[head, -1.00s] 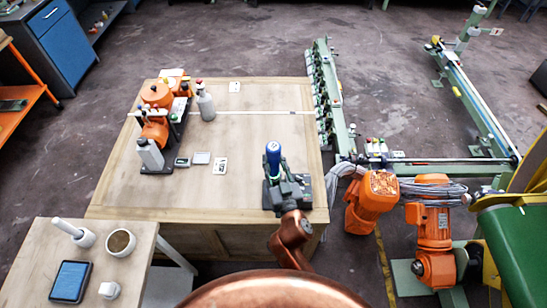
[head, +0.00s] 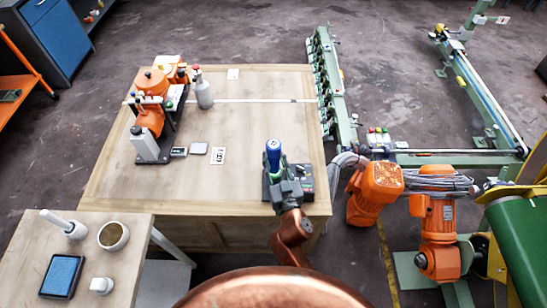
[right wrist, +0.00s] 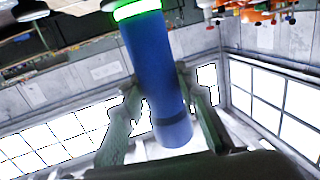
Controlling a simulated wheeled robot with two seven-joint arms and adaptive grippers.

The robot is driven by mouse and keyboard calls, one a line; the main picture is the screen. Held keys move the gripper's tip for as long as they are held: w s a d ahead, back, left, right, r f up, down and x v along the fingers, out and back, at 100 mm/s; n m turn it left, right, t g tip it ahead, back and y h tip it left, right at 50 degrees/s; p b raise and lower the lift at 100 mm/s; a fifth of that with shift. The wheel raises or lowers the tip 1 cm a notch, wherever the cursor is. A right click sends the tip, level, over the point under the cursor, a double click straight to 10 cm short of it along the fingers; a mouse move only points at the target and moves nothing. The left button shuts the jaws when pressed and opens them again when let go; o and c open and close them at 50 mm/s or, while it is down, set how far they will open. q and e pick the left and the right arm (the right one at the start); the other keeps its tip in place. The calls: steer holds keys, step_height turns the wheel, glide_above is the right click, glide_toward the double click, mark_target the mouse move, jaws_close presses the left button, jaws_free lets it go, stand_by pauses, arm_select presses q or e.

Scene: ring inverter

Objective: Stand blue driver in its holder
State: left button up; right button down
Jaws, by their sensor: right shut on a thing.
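The blue driver (head: 273,150) stands about upright near the right front corner of the wooden workbench in the head view. In the right wrist view the driver (right wrist: 155,75) runs between the two fingers, with a glowing green ring at one end. My right gripper (head: 279,176) is shut on its body. A dark, low base (head: 306,178) lies on the bench around and behind the gripper, and it may be the holder. The gripper hides the driver's lower end, so I cannot tell whether it is seated. My left gripper is not in view.
An orange machine (head: 150,85) and a grey bottle (head: 204,92) stand at the bench's left. Small flat items (head: 198,148) lie nearby. The bench middle is clear. A side table (head: 120,255) holds a cup (head: 113,236) and a tablet-like pad (head: 62,275). Orange motors (head: 375,190) stand at right.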

stand_by(0.5)
steer(key=c, duration=1.4)
jaws_free()
steer(key=shift+f, duration=0.35)
steer(key=shift+s, duration=0.1)
steer(key=v, duration=1.2)
steer(key=shift+r, duration=0.2)
